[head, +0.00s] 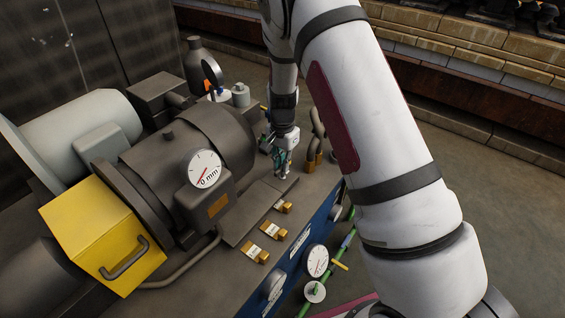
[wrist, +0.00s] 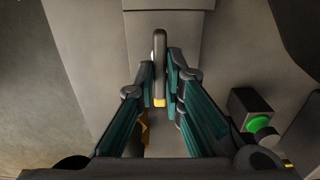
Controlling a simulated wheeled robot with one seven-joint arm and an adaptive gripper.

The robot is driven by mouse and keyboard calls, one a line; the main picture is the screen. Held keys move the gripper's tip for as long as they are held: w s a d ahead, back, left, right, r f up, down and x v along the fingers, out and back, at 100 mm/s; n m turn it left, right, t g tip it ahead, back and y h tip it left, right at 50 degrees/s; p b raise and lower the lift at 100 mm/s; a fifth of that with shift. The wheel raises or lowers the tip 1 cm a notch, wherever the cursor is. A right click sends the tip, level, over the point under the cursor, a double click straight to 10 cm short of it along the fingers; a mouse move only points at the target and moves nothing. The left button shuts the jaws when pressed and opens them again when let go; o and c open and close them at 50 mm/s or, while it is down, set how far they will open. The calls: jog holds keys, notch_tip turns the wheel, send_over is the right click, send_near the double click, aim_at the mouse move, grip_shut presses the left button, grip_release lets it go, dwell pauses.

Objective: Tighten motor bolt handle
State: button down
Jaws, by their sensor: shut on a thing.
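The bolt handle (wrist: 160,50) is a grey bar with a yellow end, standing out from a grey plate in the wrist view. My gripper (wrist: 160,72) has its two teal fingers on either side of the handle and is shut on it. In the head view my gripper (head: 283,168) points down at the right side of the motor (head: 185,150), beside its mounting plate. The handle is hidden there by the fingers and is too small to make out.
A yellow box (head: 100,235) and a dial gauge (head: 204,168) are on the motor's near side. Several brass-coloured blocks (head: 255,254) line the bench near a lower gauge (head: 317,260). Curved pipes (head: 317,135) stand right of my gripper. A green button (wrist: 258,122) is right of the fingers.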

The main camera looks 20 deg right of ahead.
jog(key=c, duration=1.7)
grip_release()
jog(key=shift+r, duration=6)
